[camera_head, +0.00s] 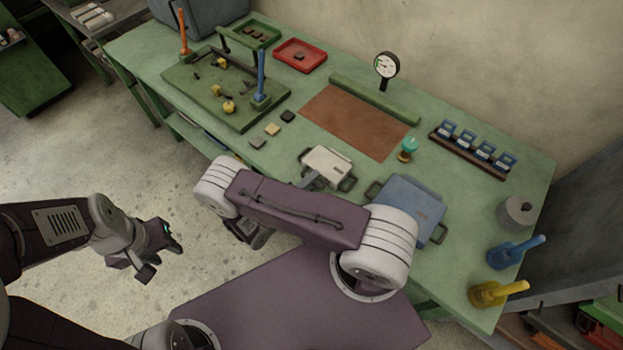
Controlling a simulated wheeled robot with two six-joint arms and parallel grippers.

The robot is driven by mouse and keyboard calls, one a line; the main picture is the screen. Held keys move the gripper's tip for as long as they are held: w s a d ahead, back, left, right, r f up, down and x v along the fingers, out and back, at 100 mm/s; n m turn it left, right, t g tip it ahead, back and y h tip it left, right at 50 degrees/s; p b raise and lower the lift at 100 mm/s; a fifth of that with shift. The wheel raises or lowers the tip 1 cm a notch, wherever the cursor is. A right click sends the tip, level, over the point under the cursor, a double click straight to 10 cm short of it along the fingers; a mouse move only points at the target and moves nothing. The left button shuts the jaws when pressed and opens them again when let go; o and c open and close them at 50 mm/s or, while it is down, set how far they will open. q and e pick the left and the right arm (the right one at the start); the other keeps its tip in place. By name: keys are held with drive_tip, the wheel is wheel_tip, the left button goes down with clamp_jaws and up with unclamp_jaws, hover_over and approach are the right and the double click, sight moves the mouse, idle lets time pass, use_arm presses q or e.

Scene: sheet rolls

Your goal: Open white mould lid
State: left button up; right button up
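The white mould (329,164) is a small pale box with dark side handles, near the front edge of the green table (480,215). Its lid looks shut. My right arm reaches across in front of the table, and its forearm hides most of its gripper. A grey piece touches or overlaps the mould's front left corner; I cannot tell whether it is a right fingertip or part of the mould. My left gripper (162,257) is open and empty over the floor, left of the table and well away from the mould.
A blue mould (410,203) sits just right of the white one. A green-topped knob (408,148) and a brown mat (355,121) lie behind. Small blocks (272,129) and a green tray with posts (215,90) are at left.

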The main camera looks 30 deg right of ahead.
drive_tip(key=shift+w, duration=0.15)
drive_tip(key=shift+d, duration=0.1)
clamp_jaws()
idle(1.3)
